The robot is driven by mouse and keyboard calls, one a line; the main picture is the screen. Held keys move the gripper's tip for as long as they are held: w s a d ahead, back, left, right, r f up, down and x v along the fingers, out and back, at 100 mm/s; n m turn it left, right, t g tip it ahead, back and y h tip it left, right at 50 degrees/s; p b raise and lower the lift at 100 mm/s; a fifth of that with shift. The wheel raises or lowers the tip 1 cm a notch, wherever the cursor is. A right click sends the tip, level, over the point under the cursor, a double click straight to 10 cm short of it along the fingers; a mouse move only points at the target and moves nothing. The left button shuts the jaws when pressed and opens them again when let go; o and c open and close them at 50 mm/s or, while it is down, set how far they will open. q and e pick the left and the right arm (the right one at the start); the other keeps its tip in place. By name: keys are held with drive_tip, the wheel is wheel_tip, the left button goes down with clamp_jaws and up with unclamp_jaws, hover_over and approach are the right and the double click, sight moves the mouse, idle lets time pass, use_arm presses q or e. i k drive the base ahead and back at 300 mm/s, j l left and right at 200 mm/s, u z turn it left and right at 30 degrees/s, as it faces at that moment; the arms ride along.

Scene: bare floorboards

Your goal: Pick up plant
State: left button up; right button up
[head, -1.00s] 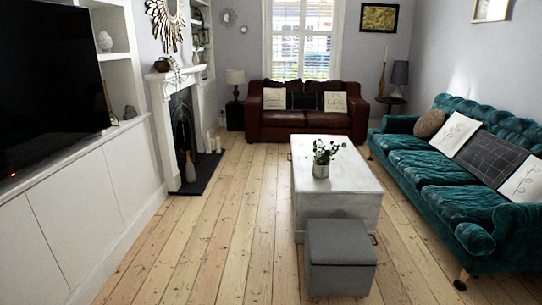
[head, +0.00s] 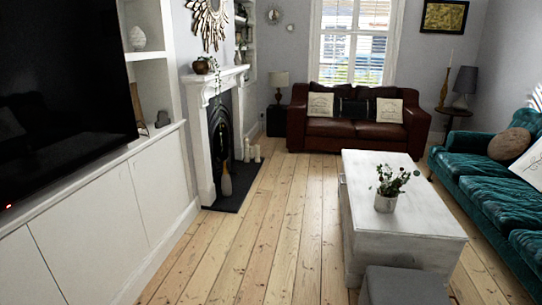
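Neither of my grippers shows in the head view, and nothing touches the plant.
A grey ottoman (head: 404,287) stands at the table's near end. A teal sofa (head: 490,185) lies to the right, a brown leather sofa (head: 330,132) at the back. White cabinets (head: 95,215) and a fireplace (head: 222,130) line the left. The floorboards (head: 270,235) between are clear.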

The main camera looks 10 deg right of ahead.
sight(387, 193)
drive_tip(key=i, duration=1.3)
drive_tip(key=i+z, duration=0.4)
drive_tip(key=i, duration=0.15)
drive_tip(key=i+j+z, duration=0.15)
drive_tip(key=i+z, duration=0.7)
drive_tip(key=i, duration=0.4)
